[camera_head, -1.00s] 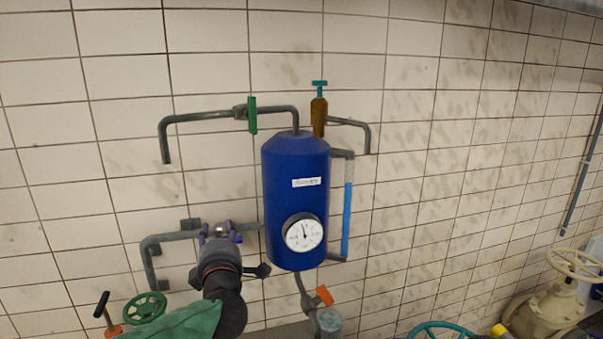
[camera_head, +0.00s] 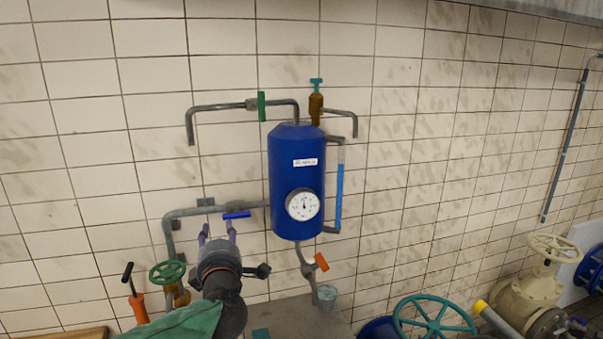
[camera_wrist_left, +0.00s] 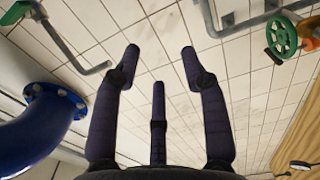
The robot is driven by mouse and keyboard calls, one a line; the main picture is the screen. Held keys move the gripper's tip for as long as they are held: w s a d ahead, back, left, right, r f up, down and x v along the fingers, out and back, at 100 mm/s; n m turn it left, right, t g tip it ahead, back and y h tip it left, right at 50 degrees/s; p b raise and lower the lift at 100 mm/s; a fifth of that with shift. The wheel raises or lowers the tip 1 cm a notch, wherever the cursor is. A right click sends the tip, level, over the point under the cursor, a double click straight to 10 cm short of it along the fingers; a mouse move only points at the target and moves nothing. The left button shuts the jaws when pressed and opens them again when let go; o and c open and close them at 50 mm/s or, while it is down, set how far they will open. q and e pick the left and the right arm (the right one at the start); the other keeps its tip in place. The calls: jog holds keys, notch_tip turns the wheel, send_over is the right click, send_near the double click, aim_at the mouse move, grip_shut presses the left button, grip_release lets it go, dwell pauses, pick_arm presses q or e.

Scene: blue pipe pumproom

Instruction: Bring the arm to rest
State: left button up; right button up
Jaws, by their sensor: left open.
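My left gripper (camera_head: 217,231) is in the lower left of the head view, its dark purple fingers spread and pointing up towards the wall. In the left wrist view its three fingers (camera_wrist_left: 160,62) stand apart with nothing between them. The tiled wall (camera_wrist_left: 155,25) lies beyond them. A blue lever (camera_head: 237,215) on the grey pipe shows just above and right of the fingertips in the head view; I see no contact. My left arm (camera_head: 178,322) has a green sleeve and comes in from the bottom. My right gripper is not in view.
A blue tank (camera_head: 296,178) with a round gauge (camera_head: 302,205) hangs right of the gripper. An orange lever (camera_head: 321,262) is below it. A green handwheel (camera_head: 167,273) is left of my forearm. A teal handwheel (camera_head: 434,314) and a beige valve (camera_head: 527,292) stand lower right.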

pick_arm(q)
jog(key=w+d+f+m+g+h, duration=0.1)
jog(key=w+f+m+g, duration=0.15)
jog(key=f, duration=0.75)
jog(key=w+d+f+m+g+h, duration=0.15)
jog(key=f+m, duration=0.25)
jog(key=f, duration=0.7)
jog(key=s+f+m+g+h, duration=0.1)
jog(key=s+f+m+g, duration=0.15)
jog(key=f, duration=0.75)
jog(key=s+f+m+g+h, duration=0.1)
jog(key=s+f+m+h, duration=0.2)
jog(key=f, duration=0.8)
jog(key=s+f+m+g, duration=0.3)
jog(key=s+f+g, duration=0.2)
jog(key=s+f, duration=1)
jog(key=s+d+f+m+g+h, duration=0.15)
jog(key=s+f, duration=0.25)
jog(key=s, duration=0.4)
jog(key=s+d+f+m+g+h, duration=0.1)
jog(key=s+d+f+m+g, duration=0.2)
jog(key=s, duration=0.6)
notch_tip(320, 180, down, 10)
jog(key=w+d+b, duration=0.1)
jog(key=w+b, duration=0.1)
jog(key=b, duration=0.8)
jog(key=shift+w+d+r, duration=0.2)
jog(key=shift+r, duration=0.05)
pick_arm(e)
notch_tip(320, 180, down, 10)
